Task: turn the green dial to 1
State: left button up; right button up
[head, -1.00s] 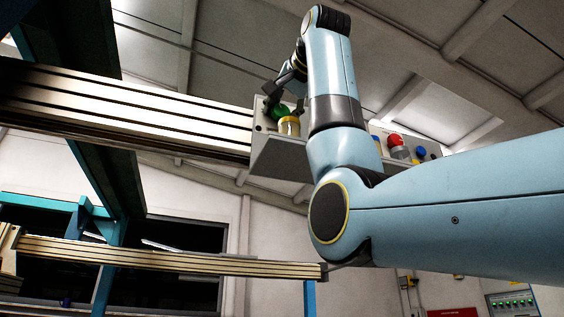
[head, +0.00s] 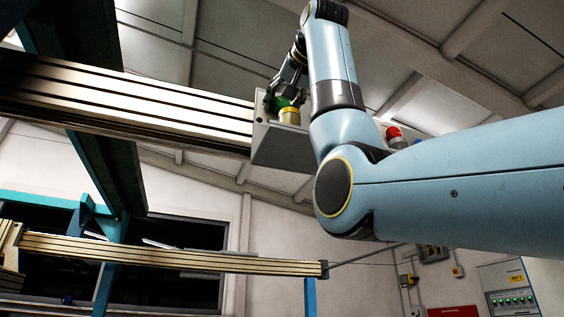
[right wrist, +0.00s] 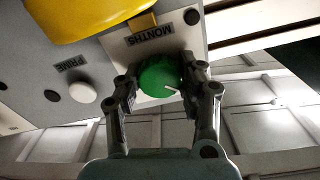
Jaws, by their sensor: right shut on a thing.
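The green dial (head: 282,102) is on the left part of a grey panel box in the head view, partly covered by my fingers. In the right wrist view the dial (right wrist: 157,78) is round, with a white pointer line towards the picture's lower right. Its label reads MONTHS, upside down. I see no readable numbers around it. My right gripper (right wrist: 160,88) is shut on the dial, one finger on each side. In the head view the right gripper (head: 278,97) reaches the dial from above. My left gripper is out of view.
The grey panel box (head: 280,152) sits at the end of a metal beam (head: 130,105). A yellow part (right wrist: 85,12) and a white PRIME button (right wrist: 83,92) are near the dial. A red knob (head: 393,133) is farther right, beyond my arm.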

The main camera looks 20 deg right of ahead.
jog(key=shift+n+b, duration=0.65)
jog(key=shift+n, duration=1.25)
jog(key=shift+r, duration=0.1)
jog(key=o, duration=1.2)
jog(key=shift+s, duration=0.1)
jog(key=s, duration=1.2)
jog(key=shift+d, duration=0.15)
jog(key=shift+w, duration=0.1)
